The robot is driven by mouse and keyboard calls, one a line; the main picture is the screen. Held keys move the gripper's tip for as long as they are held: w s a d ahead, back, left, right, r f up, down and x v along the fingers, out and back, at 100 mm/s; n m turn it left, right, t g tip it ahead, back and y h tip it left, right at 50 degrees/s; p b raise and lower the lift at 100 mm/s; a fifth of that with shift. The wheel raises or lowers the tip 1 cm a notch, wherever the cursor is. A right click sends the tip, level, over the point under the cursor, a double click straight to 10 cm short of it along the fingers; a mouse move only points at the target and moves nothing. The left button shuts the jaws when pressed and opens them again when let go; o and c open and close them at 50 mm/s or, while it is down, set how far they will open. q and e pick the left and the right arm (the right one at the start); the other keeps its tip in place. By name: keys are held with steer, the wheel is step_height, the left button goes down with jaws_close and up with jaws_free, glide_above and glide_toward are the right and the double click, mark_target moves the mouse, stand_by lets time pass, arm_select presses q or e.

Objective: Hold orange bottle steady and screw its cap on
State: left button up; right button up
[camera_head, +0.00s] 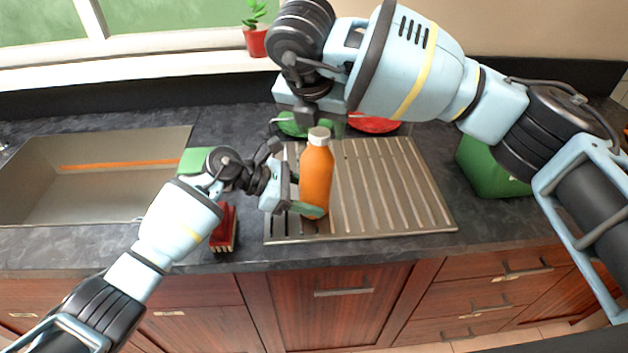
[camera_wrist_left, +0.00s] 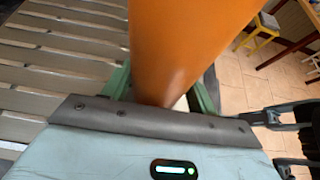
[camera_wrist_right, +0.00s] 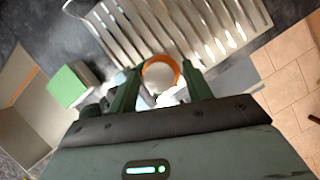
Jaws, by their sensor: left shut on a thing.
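The orange bottle (camera_head: 316,178) stands upright on the ribbed steel drainboard. A pale cap (camera_head: 319,135) sits on its top; I cannot tell how tightly. My left gripper (camera_head: 303,207) is shut on the lower part of the bottle from the left. In the left wrist view the orange body (camera_wrist_left: 180,45) fills the space between the fingers. My right gripper (camera_head: 312,117) points down from above, just over the cap. In the right wrist view its fingers (camera_wrist_right: 160,88) are apart, with the round cap (camera_wrist_right: 160,74) showing between them and gaps at both sides.
The drainboard (camera_head: 390,185) is clear right of the bottle. A sink (camera_head: 90,180) lies at the left, with a red brush (camera_head: 224,228) at the counter edge. Green and red dishes (camera_head: 372,124) stand behind. A green box (camera_head: 490,170) is at the right.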

steer(key=shift+a, duration=0.1)
steer(key=n+y, duration=0.2)
steer(key=n, duration=0.2)
steer(key=shift+s+n, duration=0.1)
steer(key=shift+n, duration=0.3)
steer(key=shift+n+y, duration=0.4)
steer(key=shift+n, duration=0.7)
steer(key=shift+n+y, duration=0.5)
steer(key=shift+n, duration=0.7)
steer(key=n+g+y, duration=0.1)
steer(key=n, duration=0.3)
steer(key=shift+n, duration=0.3)
steer(key=shift+y, duration=0.3)
